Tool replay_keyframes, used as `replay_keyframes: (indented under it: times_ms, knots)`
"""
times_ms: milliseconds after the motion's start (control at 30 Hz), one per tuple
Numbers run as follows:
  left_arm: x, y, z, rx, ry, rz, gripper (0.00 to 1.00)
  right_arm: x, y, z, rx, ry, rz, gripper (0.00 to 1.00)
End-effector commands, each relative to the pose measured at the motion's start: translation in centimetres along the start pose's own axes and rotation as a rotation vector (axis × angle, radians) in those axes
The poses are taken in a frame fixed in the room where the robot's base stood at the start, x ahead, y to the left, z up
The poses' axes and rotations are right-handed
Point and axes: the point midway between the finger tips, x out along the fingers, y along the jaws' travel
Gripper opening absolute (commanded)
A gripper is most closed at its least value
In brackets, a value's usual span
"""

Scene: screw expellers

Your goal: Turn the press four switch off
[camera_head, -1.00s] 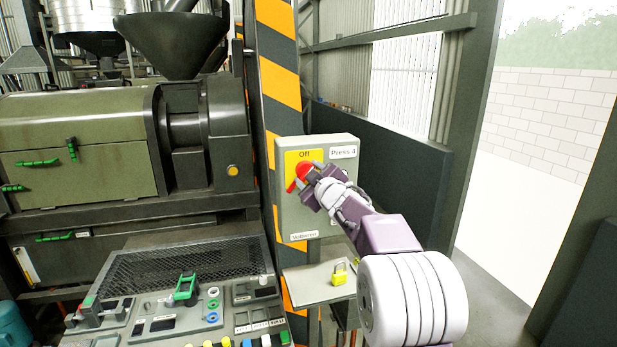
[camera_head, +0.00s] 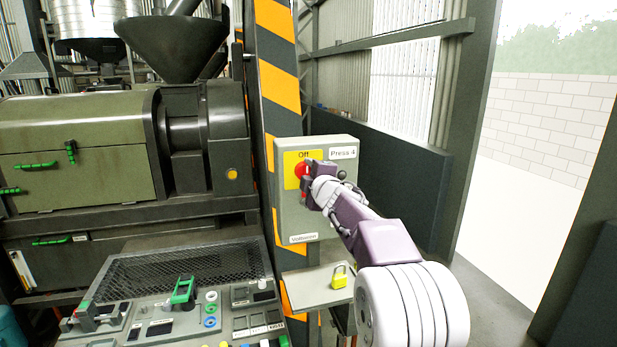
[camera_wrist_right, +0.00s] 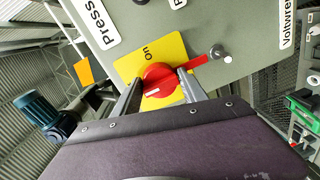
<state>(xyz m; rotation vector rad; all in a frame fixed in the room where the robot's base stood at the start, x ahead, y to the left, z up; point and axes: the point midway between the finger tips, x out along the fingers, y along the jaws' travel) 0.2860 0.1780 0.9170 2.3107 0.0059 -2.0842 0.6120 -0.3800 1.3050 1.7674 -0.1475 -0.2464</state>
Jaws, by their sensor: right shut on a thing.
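The press four switch is a grey box (camera_head: 290,217) labelled "Press 4", with a yellow plate (camera_head: 289,160) marked "Off" at its top. A red rotary knob (camera_head: 301,170) sits on the plate. My right gripper (camera_head: 309,177) is at the knob and partly covers it. In the right wrist view, the fingers of my right gripper (camera_wrist_right: 160,92) are shut on the red knob (camera_wrist_right: 157,76), one on each side. Its red handle (camera_wrist_right: 198,62) points toward the "Voltwrem" label side, which is down the box. "On" shows on the yellow plate (camera_wrist_right: 128,66) beside the knob. My left gripper is not in view.
A yellow padlock (camera_head: 339,277) lies on a small grey shelf (camera_head: 303,284) below the box. A control panel (camera_head: 160,309) with buttons stands at lower left. A striped post (camera_head: 279,85) rises behind the box; a green press (camera_head: 75,140) stands left.

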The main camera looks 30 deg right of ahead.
Motion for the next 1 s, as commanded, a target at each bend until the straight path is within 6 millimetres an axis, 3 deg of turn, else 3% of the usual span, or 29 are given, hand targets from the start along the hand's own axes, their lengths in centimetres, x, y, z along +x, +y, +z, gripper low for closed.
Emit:
replay_keyframes:
  times_ms: [500,533,600,1000]
  knots:
    - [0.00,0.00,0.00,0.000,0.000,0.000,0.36,-0.11,0.62,-0.18,-0.019,0.003,0.012,0.10]
    - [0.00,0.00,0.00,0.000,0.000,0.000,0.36,-0.11,0.63,-0.18,-0.019,0.003,0.012,0.53]
    - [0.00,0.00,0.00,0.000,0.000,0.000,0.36,-0.11,0.61,-0.16,-0.018,0.002,0.011,0.69]
    - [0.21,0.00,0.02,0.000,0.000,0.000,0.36,-0.88,0.25,-0.04,-0.017,0.000,0.006,0.69]
